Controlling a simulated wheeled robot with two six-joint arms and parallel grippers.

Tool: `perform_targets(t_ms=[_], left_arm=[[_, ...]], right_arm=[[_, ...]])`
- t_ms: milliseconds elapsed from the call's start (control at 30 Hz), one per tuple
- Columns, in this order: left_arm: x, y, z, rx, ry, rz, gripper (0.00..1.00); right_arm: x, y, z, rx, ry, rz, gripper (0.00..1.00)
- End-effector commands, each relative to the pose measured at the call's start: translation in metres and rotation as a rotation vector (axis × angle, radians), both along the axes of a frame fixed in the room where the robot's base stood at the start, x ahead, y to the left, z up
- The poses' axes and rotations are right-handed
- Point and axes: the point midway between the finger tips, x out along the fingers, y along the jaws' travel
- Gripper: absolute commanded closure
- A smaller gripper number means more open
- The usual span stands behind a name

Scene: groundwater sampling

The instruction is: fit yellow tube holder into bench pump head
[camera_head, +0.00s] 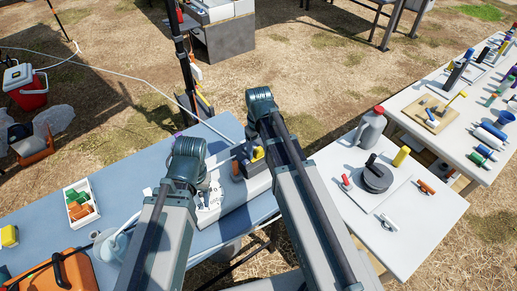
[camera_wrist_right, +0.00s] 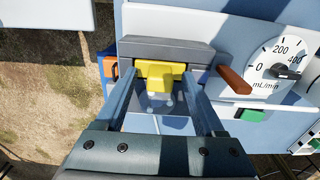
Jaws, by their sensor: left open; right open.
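The yellow tube holder (camera_wrist_right: 160,74) sits at the dark grey pump head (camera_wrist_right: 190,50) in the right wrist view. My right gripper (camera_wrist_right: 158,76) is open, with one finger on each side of the holder. I cannot tell whether the fingers touch it or whether the holder is fully seated. The holder shows as a small yellow patch (camera_head: 258,153) in the head view, beside my right arm. My left gripper (camera_head: 203,190) is open over the blue table, left of the pump; its fingers are mostly hidden by its wrist.
The pump has a brown lever (camera_wrist_right: 233,80), a mL/min dial (camera_wrist_right: 281,66) and a green switch (camera_wrist_right: 250,115). A white tray (camera_head: 94,196) of coloured parts and an orange case (camera_head: 60,272) stand left. A white table (camera_head: 420,225) with a grey jug (camera_head: 369,130) stands right.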

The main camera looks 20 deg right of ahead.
Motion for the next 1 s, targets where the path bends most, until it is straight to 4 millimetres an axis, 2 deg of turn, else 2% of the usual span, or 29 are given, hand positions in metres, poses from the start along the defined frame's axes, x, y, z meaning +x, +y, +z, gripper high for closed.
perform_targets(t_ms=[167,367,567,1000], left_arm=[[0.0,0.0,0.002,0.0,0.0,0.0,0.5],[0.0,0.0,0.014,0.0,0.0,0.0,0.5],[0.0,0.0,0.038,0.0,0.0,0.0,0.5],[0.0,0.0,0.106,0.0,0.0,-0.001,0.5]], right_arm=[[0.0,0.0,0.002,0.0,0.0,0.0,0.29],[0.0,0.0,0.014,0.0,0.0,0.0,0.29],[0.0,0.0,0.038,0.0,0.0,0.0,0.29],[0.0,0.0,0.106,0.0,0.0,0.0,0.29]])
